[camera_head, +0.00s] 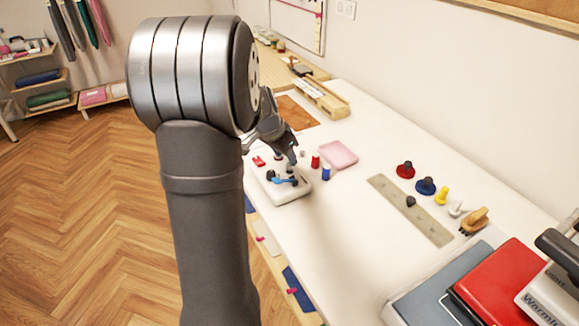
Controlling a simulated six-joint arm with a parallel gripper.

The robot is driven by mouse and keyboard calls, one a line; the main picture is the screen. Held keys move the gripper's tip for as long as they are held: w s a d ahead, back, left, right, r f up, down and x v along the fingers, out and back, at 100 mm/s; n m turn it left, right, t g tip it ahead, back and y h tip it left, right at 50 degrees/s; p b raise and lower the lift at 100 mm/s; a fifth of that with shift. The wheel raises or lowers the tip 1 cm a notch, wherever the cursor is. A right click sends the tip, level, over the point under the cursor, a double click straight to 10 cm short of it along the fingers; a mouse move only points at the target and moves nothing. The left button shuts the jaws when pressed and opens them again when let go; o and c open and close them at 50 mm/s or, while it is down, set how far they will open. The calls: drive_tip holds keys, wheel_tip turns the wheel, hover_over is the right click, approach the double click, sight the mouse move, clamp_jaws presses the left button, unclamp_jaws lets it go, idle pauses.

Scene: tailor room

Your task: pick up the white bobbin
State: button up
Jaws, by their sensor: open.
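My gripper (291,158) is open and hangs over the white tray-like block (296,194) on the table. Part of it is hidden by my own arm. A small whitish piece (303,154) shows just right of the gripper, beside a red spool (315,161) and a blue spool (326,173). It may be the white bobbin, but it is too small to tell. Another small white item (456,208) stands farther right, in a row with red, blue and yellow ones. I see nothing held in the jaws.
The white block carries red, dark and blue small items. A pink pad (338,154) lies behind the spools. A beige strip (412,210) with a dark knob lies to the right. A red box (500,283) and a grey case (440,285) fill the near right. The table's middle is clear.

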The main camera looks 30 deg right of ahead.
sight(289, 165)
drive_tip(key=x, duration=0.3)
drive_tip(key=shift+f, duration=0.4)
clamp_jaws()
drive_tip(key=shift+r, duration=0.1)
